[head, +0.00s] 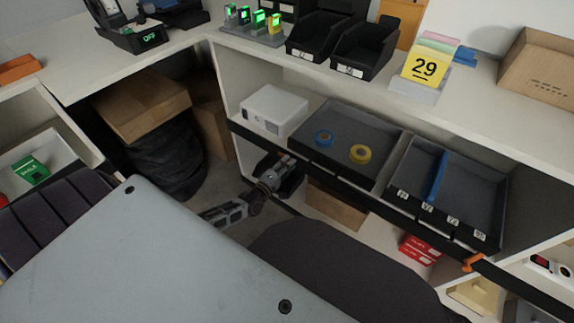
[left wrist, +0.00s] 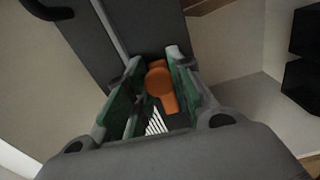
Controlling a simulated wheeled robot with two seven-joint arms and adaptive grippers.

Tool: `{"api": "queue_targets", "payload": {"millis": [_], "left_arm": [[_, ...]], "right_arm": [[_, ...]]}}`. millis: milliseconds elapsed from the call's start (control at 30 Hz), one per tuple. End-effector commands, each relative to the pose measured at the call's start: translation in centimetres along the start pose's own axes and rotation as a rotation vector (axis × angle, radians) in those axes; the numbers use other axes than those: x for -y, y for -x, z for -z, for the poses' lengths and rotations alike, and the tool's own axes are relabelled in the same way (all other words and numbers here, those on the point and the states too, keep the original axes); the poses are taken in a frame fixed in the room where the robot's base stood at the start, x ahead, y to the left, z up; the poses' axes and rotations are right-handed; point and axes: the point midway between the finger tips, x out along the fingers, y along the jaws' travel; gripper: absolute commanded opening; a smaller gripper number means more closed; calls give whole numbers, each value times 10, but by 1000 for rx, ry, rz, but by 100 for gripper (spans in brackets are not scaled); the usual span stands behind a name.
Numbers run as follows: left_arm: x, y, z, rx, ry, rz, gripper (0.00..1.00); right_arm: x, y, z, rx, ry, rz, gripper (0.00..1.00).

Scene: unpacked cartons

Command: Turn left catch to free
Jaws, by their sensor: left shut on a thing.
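The orange left catch (left wrist: 158,90) sits between the green-lined fingers of my left gripper (left wrist: 155,72) in the left wrist view. The gripper is shut on it. Its orange arm points down in that picture, with a dark bar behind. In the head view, my left gripper (head: 284,174) is under the left part of the black front rail (head: 330,180) and hides the left catch. The orange right catch (head: 473,262) shows at the rail's right end. My right gripper is not in view.
Behind the rail are a white box (head: 274,108), a grey tray (head: 352,128) with a blue and a yellow tape roll, and a divided tray (head: 468,200). Below stand a carton (head: 336,205) and red boxes (head: 420,250). A dark bag and cartons fill the corner at left.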

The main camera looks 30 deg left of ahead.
Motion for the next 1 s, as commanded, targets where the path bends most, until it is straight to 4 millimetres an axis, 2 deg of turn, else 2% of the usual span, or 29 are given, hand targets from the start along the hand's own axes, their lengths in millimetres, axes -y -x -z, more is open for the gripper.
{"api": "queue_targets", "payload": {"millis": [233, 667, 700, 833, 1000], "left_arm": [[1, 0, 1, -1, 70, 1, 0], [1, 0, 1, -1, 81, 1, 0], [1, 0, 1, -1, 81, 1, 28], [1, 0, 1, -1, 80, 1, 44], [0, 0, 0, 0, 80, 0, 45]], "right_arm": [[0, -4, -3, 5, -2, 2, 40], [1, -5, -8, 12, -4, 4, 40], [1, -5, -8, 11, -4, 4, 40], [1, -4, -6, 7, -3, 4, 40], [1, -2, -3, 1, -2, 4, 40]]}}
